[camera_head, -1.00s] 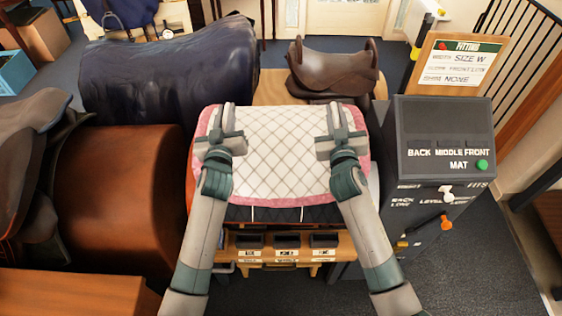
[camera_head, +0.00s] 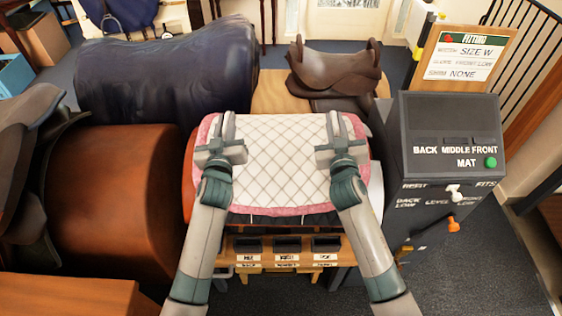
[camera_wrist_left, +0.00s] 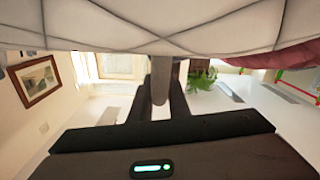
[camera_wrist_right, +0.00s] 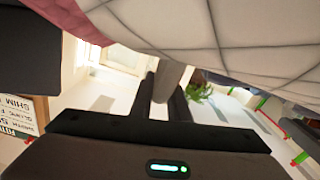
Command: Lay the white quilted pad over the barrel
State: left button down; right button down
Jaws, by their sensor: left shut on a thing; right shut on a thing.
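The white quilted pad (camera_head: 275,160) with a pink border is spread over the barrel (camera_head: 188,188) in the middle of the head view. The pad hides most of the barrel; an orange-brown strip shows at its left side. A dark layer shows under the pad's near edge. My left gripper (camera_head: 222,132) is shut on the pad's left side, and my right gripper (camera_head: 341,132) is shut on its right side. The pad's pale quilted surface fills the top of the left wrist view (camera_wrist_left: 150,25) and the right wrist view (camera_wrist_right: 220,40). Whether it touches the barrel everywhere is hidden.
A brown barrel stand (camera_head: 118,195) is at left and a dark blue covered one (camera_head: 165,75) behind it. A brown saddle (camera_head: 335,68) sits behind the pad. A dark control box (camera_head: 448,130) stands close at right. A wooden shelf with small bins (camera_head: 287,245) is in front.

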pick_arm(q)
jog(key=shift+f+b, duration=0.55)
jog(key=shift+b, duration=0.05)
pick_arm(e)
jog(key=shift+a+f, duration=0.15)
jog(key=shift+f, duration=0.6)
pick_arm(q)
jog(key=c, duration=1.7)
grip_release()
pick_arm(e)
jog(key=c, duration=1.7)
grip_release()
jog(key=shift+s+r, duration=0.1)
pick_arm(q)
jog(key=shift+s, duration=0.1)
jog(key=shift+s+f, duration=0.15)
jog(key=shift+s, duration=0.35)
jog(key=s, duration=1.1)
jog(key=shift+d, duration=0.1)
pick_arm(e)
jog(key=shift+s, duration=0.1)
jog(key=s, duration=1.1)
jog(key=shift+s+d, duration=0.2)
jog(key=shift+s, duration=0.15)
